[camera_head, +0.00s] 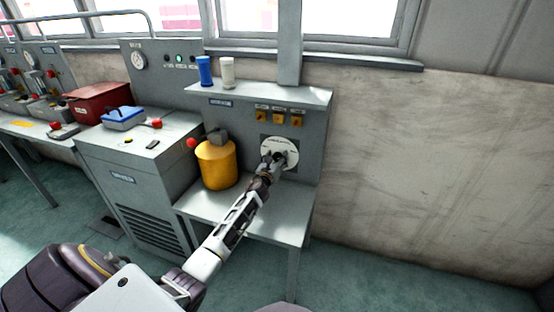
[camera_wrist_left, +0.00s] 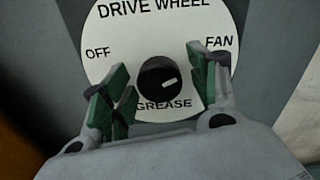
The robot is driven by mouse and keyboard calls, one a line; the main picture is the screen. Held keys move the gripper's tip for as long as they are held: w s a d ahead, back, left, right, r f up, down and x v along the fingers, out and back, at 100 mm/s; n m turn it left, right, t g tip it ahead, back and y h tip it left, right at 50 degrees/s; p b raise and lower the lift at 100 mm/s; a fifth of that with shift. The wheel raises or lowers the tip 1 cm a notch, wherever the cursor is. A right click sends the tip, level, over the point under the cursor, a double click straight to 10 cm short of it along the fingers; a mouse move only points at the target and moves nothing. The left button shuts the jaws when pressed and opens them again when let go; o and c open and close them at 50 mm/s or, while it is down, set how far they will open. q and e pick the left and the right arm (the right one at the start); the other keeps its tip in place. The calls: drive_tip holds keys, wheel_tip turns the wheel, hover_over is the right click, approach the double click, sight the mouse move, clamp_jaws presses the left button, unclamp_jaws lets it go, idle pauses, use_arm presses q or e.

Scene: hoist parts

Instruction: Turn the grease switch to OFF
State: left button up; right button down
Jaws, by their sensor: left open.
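The switch is a black round knob (camera_wrist_left: 159,81) on a white round plate (camera_wrist_left: 140,25) marked DRIVE WHEEL, OFF at left, FAN at right and GREASE at the bottom. The white plate (camera_head: 292,145) sits on a grey upright panel in the head view, partly covered by my left gripper. My left gripper (camera_head: 274,158) is open in front of the plate. In the wrist view its green-padded fingers (camera_wrist_left: 160,72) stand on both sides of the knob, with gaps to it. My right gripper is not in view.
A yellow canister (camera_head: 216,165) stands left of the plate on the grey bench (camera_head: 287,224). Three orange switches (camera_head: 278,119) are above the plate. Blue (camera_head: 205,71) and white (camera_head: 227,73) bottles stand on the shelf. Bare wall is at right.

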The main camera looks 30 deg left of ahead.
use_arm(q)
drive_tip(key=c, duration=1)
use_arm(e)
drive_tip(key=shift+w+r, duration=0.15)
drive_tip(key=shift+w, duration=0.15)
